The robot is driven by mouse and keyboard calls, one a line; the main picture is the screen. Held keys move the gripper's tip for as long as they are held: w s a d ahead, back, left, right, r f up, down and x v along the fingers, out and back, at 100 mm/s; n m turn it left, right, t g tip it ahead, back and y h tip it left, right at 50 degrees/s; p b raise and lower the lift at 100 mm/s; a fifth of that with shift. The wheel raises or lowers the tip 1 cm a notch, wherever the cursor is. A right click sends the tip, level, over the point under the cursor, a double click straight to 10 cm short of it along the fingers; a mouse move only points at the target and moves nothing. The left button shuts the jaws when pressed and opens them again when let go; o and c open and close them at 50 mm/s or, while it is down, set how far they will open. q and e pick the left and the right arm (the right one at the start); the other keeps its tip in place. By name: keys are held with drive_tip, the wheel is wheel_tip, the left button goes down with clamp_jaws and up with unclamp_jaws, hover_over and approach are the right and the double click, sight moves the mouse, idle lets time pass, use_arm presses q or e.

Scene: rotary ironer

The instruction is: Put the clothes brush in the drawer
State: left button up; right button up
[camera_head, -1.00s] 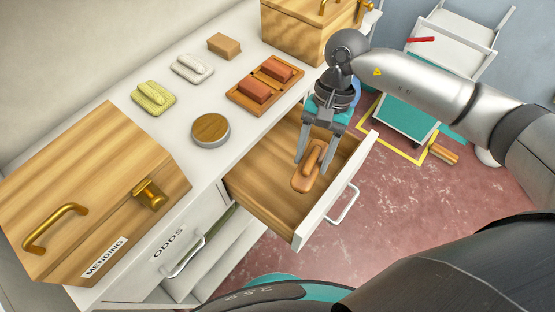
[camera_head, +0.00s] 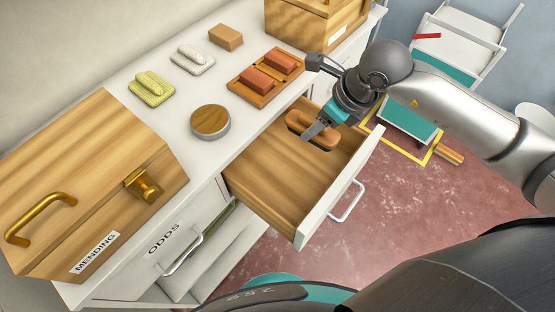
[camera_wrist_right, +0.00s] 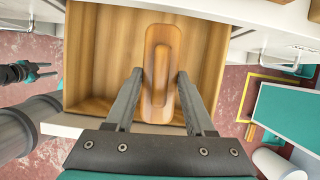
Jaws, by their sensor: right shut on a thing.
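The clothes brush (camera_head: 322,142), brown wood with a raised grip, is between the fingers of my right gripper (camera_head: 314,131). In the right wrist view the brush (camera_wrist_right: 160,50) lies lengthwise between the two grey fingers (camera_wrist_right: 160,85). The drawer (camera_head: 275,190) is pulled open, with a wooden inside and a white front. The brush is over the drawer's far end in the head view; I cannot tell whether it touches the floor. The drawer (camera_wrist_right: 95,60) also lies behind it in the wrist view. My left gripper (camera_wrist_right: 38,72) shows small at the wrist view's left edge, its fingers apart.
A wooden box (camera_head: 310,25) stands behind.

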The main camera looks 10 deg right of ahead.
drive_tip(key=shift+w, duration=0.1)
drive_tip(key=shift+m, duration=0.3)
wheel_tip(320, 180, down, 13)
drive_tip(key=b, duration=0.3)
drive_tip(key=shift+r, duration=0.1)
drive_tip(key=shift+f, duration=0.35)
drive_tip(key=shift+w+f, duration=0.1)
drive_tip(key=w+a, duration=0.1)
drive_tip(key=w+a+b, duration=0.1)
drive_tip(key=w, duration=0.1)
drive_tip(key=shift+a+f, duration=0.25)
drive_tip(key=shift+f, duration=0.15)
use_arm(q)
drive_tip(key=shift+t, duration=0.3)
drive_tip(key=w+f, duration=0.1)
drive_tip(key=w+a+f, duration=0.2)
drive_tip(key=f, duration=0.1)
use_arm(e)
drive_tip(key=shift+d+f, duration=0.1)
drive_tip(key=shift+f, duration=0.05)
use_arm(q)
drive_tip(key=shift+f, duration=0.15)
use_arm(e)
drive_tip(key=shift+f, duration=0.15)
use_arm(q)
drive_tip(key=shift+a, duration=0.1)
use_arm(e)
drive_tip(key=o, duration=1.3)
